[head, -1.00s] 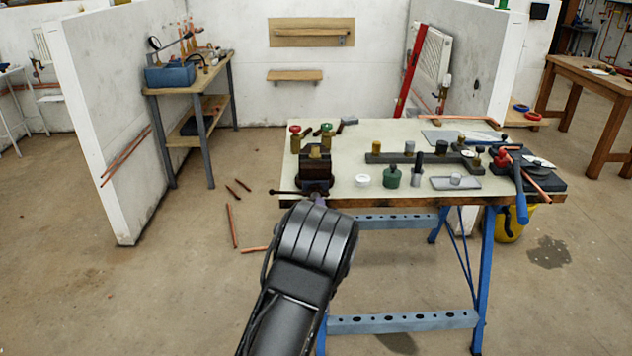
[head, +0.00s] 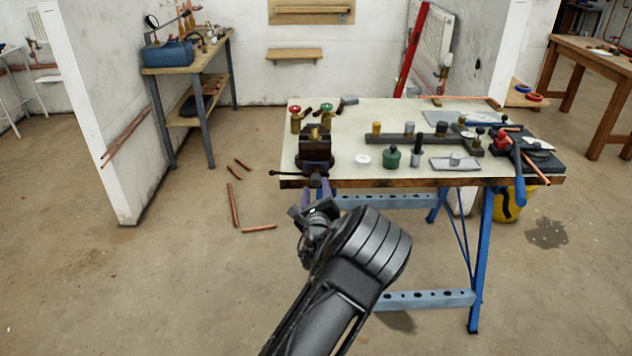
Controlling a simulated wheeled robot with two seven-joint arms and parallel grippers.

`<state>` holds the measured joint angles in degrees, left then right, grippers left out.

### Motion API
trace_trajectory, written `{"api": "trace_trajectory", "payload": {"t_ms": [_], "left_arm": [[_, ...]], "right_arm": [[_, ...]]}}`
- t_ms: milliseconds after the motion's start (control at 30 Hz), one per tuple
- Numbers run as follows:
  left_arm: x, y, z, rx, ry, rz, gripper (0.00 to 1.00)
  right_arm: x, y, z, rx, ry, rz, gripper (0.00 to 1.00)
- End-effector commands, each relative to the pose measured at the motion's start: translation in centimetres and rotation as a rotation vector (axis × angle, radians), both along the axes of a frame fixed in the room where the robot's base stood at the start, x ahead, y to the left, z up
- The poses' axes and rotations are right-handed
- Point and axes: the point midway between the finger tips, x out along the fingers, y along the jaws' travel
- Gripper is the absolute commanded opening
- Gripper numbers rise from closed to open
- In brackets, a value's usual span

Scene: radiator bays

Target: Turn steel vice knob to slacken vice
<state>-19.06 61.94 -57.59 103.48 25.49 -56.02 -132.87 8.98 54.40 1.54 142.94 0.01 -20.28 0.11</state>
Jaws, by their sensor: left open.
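The dark vice (head: 314,150) stands at the front left corner of the workbench (head: 345,135). Its thin dark handle bar (head: 287,173) sticks out to the left, low on the vice's front. A small steel knob (head: 316,181) seems to sit at the front of the vice, just over the bench edge; it is small and partly hidden. My left gripper (head: 317,193) is open, with its two purple-grey fingers pointing up at the vice front, just below and around the knob area. I cannot tell whether they touch it. My right gripper is not in view.
Red- and green-topped valves (head: 296,118) stand behind the vice. A white cap (head: 362,161), a green pot (head: 391,157) and a grey tray (head: 455,162) lie to its right. Copper pipe offcuts (head: 234,205) lie on the floor at left. Blue bench legs (head: 482,260) stand to the right.

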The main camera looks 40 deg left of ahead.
Motion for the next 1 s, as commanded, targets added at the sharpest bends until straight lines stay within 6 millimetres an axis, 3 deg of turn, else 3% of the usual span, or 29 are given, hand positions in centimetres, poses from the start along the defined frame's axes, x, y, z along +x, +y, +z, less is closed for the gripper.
{"api": "trace_trajectory", "payload": {"t_ms": [300, 633, 1000], "left_arm": [[2.0, 1.5, -0.2, 0.0, -0.001, 0.001, 0.45], [2.2, 1.7, 0.0, -0.001, -0.001, 0.0, 0.45], [2.2, 1.6, 0.0, -0.001, -0.001, 0.0, 0.14]], "right_arm": [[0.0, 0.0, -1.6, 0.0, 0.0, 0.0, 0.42], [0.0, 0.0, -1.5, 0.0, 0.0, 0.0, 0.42], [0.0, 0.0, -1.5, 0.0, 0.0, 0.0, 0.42]]}}
